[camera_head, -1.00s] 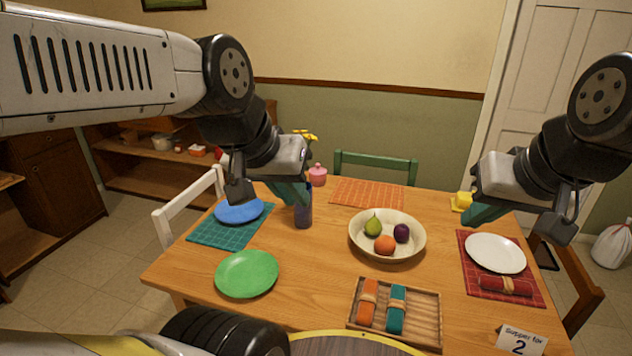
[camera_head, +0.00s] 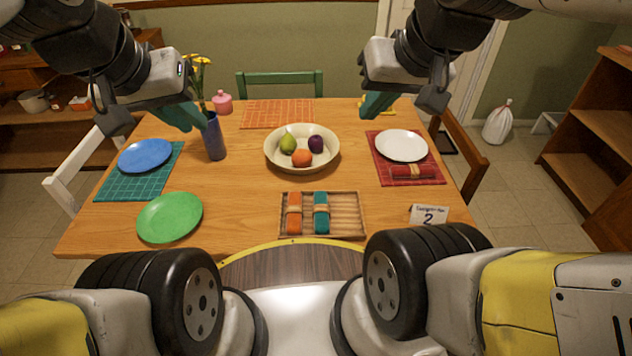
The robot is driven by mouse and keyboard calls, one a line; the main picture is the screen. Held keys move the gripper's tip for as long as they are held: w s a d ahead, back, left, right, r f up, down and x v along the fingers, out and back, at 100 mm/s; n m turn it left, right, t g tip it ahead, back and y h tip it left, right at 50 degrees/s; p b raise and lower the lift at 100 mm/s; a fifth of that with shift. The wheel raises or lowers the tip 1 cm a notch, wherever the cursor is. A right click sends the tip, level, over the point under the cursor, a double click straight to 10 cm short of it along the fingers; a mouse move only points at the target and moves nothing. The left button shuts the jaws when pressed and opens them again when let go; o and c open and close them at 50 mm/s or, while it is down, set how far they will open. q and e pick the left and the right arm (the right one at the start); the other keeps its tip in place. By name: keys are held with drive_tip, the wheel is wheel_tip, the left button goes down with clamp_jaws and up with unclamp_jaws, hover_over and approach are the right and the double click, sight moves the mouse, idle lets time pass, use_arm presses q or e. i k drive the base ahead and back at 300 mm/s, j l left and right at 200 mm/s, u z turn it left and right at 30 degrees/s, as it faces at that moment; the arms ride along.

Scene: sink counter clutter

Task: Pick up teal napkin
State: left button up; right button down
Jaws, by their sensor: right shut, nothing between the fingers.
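The teal napkin (camera_head: 321,225) is rolled, with a pale band around its middle. It lies in the right part of the pair in the wooden tray (camera_head: 350,215), beside a rolled orange napkin (camera_head: 294,225). My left gripper (camera_head: 196,122) hangs over the left side of the table near the blue vase, far from the napkin; its fingers overlap in view, so I cannot tell its opening. My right gripper (camera_head: 368,112) is shut and empty, above the far right part of the table, beyond the tray. Nothing covers the teal napkin.
A fruit bowl (camera_head: 275,160) stands behind the tray. A green plate (camera_head: 170,217) is to its left, a number card (camera_head: 429,215) to its right. A blue vase (camera_head: 213,140) with flowers stands close to my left gripper. Bare tabletop lies left of the tray.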

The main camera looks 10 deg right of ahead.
sight(321, 207)
drive_tip(key=j+z, duration=0.15)
drive_tip(key=z, duration=1.05)
drive_tip(key=k+j+z, duration=0.2)
drive_tip(key=z, duration=0.15)
drive_tip(key=k+j+z, duration=0.2)
drive_tip(key=z, duration=0.15)
drive_tip(key=k+j+z, duration=0.25)
drive_tip(key=z, duration=0.15)
drive_tip(key=k+j+z, duration=0.1)
drive_tip(key=k+j, duration=0.55)
drive_tip(key=j, duration=0.35)
drive_tip(key=i, duration=0.1)
